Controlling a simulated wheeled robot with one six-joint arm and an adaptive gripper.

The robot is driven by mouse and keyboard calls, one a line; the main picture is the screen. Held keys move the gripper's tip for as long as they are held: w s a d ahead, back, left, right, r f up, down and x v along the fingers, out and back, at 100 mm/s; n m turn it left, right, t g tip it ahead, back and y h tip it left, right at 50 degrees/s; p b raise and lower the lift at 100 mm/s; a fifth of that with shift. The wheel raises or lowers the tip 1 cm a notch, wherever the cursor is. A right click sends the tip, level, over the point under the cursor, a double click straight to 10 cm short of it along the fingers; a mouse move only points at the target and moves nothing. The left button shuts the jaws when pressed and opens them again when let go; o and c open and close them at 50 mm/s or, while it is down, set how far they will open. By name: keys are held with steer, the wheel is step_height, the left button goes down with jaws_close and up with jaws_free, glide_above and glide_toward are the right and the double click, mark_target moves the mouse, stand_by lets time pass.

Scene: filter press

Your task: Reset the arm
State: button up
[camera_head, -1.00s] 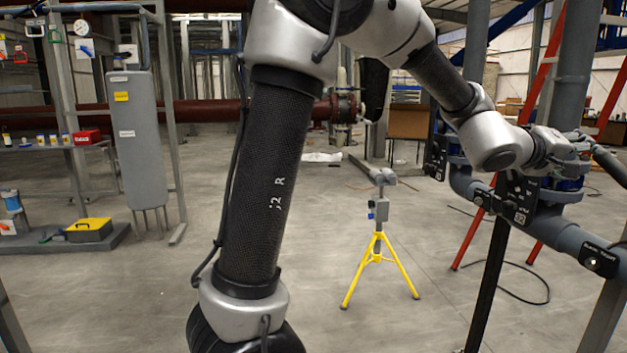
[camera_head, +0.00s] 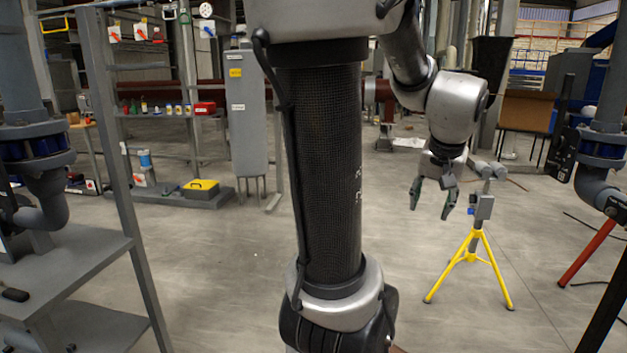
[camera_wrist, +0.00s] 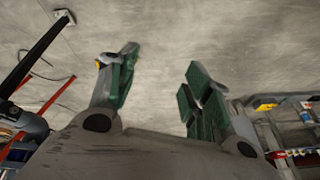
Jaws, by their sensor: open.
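My gripper (camera_head: 431,198) hangs in the air at right of centre in the head view, fingers pointing down. Its two fingers are spread apart with nothing between them. In the wrist view my gripper (camera_wrist: 158,88) shows green finger pads, wide open, over bare concrete floor. My arm stands bent, its dark upright link filling the middle of the head view.
A yellow tripod stand (camera_head: 470,262) is just right of my gripper. Grey pipes (camera_head: 597,160) with valves stand at the right edge. A grey shelf frame (camera_head: 70,290) is at the left. A yellow toolbox (camera_head: 201,189) lies behind. Open floor lies between.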

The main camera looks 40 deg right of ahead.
steer(key=w+a+r+n+y, duration=0.1)
steer(key=w+a+n, duration=0.4)
steer(key=a, duration=0.4)
steer(key=w+a+n+t+y, duration=0.1)
steer(key=w+a+n, duration=0.4)
steer(key=a, duration=0.5)
steer(key=w+a+r+n+y, duration=0.1)
steer(key=w+a+n, duration=0.4)
steer(key=a, duration=0.4)
steer(key=shift+w+a+r+t+y, duration=0.15)
steer(key=shift+w+r+t+y, duration=0.25)
steer(key=shift+w, duration=0.35)
